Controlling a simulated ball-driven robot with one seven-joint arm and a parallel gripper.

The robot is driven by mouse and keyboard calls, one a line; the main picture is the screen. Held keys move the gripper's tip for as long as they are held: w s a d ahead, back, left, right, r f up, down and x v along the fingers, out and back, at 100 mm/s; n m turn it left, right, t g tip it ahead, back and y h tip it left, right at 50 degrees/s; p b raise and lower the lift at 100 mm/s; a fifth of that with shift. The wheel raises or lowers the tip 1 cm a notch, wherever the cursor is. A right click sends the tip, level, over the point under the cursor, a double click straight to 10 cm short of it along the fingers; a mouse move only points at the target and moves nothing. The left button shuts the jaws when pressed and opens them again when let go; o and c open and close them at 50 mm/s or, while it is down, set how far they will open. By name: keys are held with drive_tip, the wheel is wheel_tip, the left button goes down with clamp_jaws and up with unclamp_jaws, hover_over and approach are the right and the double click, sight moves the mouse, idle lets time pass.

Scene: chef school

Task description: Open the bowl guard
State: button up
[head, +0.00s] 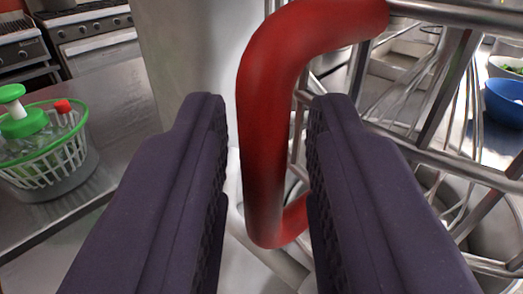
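The bowl guard (455,162) is a metal wire cage at the right, with a thick red handle (264,130) standing out from it toward me. My gripper (268,112) is open, with its two dark padded fingers on either side of the handle's upright part. A thin gap shows between the handle and the left finger. On the right, a gap also shows near the fingertip. The handle's lower end is partly hidden behind the right finger. Behind the wires, part of a metal bowl (492,222) shows.
Stoves (92,30) stand at the back left. A blue bowl (506,100) sits at the far right. A pale column (185,50) rises behind the handle.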

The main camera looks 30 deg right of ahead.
drive_tip(key=v, duration=0.8)
drive_tip(key=shift+p, duration=0.35)
drive_tip(key=shift+w+f, duration=0.1)
